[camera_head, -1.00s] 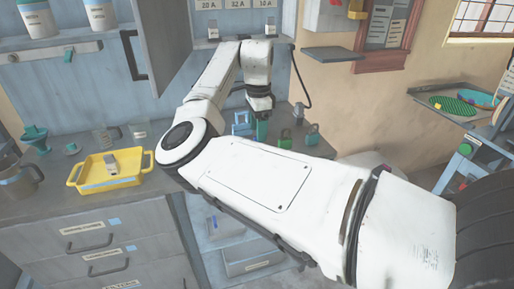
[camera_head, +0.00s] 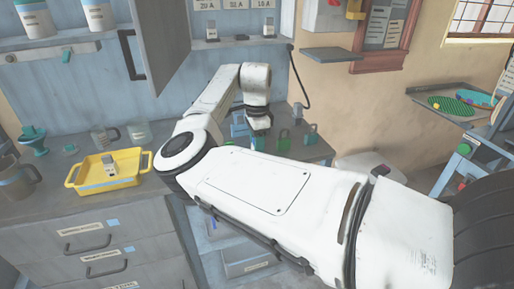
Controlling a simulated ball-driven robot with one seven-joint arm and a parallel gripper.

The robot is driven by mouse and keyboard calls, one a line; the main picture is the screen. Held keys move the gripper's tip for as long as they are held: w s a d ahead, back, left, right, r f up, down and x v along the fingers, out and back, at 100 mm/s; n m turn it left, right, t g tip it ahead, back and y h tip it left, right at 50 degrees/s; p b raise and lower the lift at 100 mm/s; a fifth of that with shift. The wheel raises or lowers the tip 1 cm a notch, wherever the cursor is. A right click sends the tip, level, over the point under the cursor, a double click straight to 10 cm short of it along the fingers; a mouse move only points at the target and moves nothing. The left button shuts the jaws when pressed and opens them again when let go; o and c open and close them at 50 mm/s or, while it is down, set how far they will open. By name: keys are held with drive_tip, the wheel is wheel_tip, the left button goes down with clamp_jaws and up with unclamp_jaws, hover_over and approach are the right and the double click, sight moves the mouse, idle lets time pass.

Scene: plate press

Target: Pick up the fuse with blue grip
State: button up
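Small pale fuses stand on the shelf under the rating labels, one at the left (camera_head: 211,31) and one at the right (camera_head: 268,26). Another small grey-and-white fuse (camera_head: 109,163) stands in the yellow tray (camera_head: 75,182) on the counter. The grip colours are too small to tell, so I cannot say which fuse has the blue grip. My gripper (camera_head: 260,126) points down over the back of the counter, by the blue and green padlock-shaped items, below the shelf and right of the tray. Its fingers are too small and dark to read.
A blue padlock-shaped item (camera_head: 239,126) and green ones (camera_head: 310,134) stand around my gripper. An open cabinet door (camera_head: 158,45) hangs left of the shelf. Mugs, jars and a green funnel (camera_head: 33,141) crowd the counter's left.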

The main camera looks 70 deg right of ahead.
drive_tip(key=c, duration=0.7)
drive_tip(key=shift+o, duration=0.2)
